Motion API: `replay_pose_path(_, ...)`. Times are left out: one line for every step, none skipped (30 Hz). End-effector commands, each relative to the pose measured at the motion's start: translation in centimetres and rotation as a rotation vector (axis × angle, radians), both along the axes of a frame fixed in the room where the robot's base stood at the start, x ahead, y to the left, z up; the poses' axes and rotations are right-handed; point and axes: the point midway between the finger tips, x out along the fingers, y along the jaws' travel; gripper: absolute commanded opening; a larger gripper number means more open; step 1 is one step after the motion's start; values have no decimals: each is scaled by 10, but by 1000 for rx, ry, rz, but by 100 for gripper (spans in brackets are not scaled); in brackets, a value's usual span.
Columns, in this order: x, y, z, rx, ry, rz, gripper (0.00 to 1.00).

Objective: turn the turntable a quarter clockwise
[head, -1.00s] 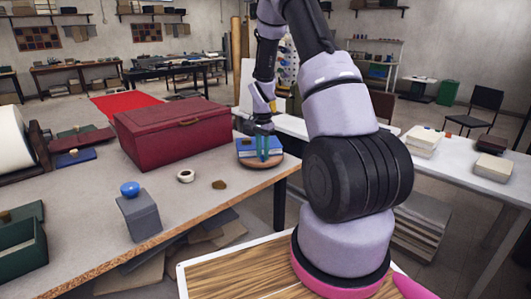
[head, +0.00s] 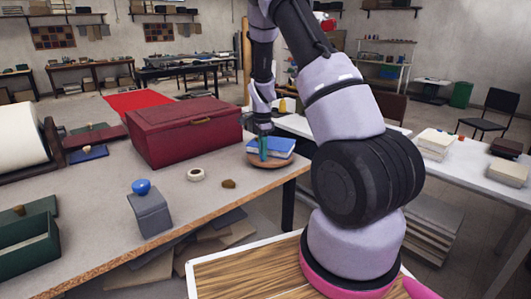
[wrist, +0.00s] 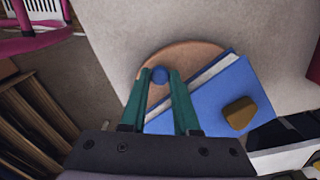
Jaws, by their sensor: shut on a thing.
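The turntable is a round, wood-brown disc (head: 270,164) at the right end of the workbench. It also shows in the wrist view (wrist: 190,55). A blue book (head: 277,145) with pale page edges lies on it, set at a slant. In the wrist view the book (wrist: 212,95) reaches past the disc's edge. A small blue round knob (wrist: 159,75) stands near the disc's rim. My gripper (wrist: 158,78) has its green fingers shut on this knob, one on each side. In the head view my gripper (head: 263,150) hides the knob.
A dark red box (head: 185,130) stands left of the turntable. A white ring (head: 195,174) and a brown lump (head: 228,184) lie in front. A brown block (wrist: 239,113) appears over the book in the wrist view. The bench's right edge is close to the turntable.

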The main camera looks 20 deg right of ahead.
Motion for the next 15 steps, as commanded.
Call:
replay_pose_path(2, 2, 1, -1, -2, -21, 0)
replay_pose_path(3, 3, 1, -1, -2, -36, 0)
replay_pose_path(4, 4, 1, 0, -2, -57, 0)
replay_pose_path(5, 5, 1, 0, -2, -71, 0)
replay_pose_path(6, 6, 1, 0, -2, -85, 0)
replay_pose_path(7, 6, 1, -1, -2, -106, 0)
replay_pose_path(8, 7, 1, 0, -2, -121, 0)
replay_pose_path(9, 8, 1, 0, -3, -136, 0)
replay_pose_path(10, 9, 1, 0, -3, -156, 0)
replay_pose_path(11, 9, 1, -1, -2, -169, 0)
replay_pose_path(12, 10, 1, -1, -2, -185, 0)
replay_pose_path(13, 11, 0, 0, -2, -205, 0)
replay_pose_path(14, 11, 0, 0, -2, -220, 0)
replay_pose_path(15, 12, 0, 0, -2, -234, 0)
replay_pose_path(16, 12, 1, -1, -2, -252, 0)
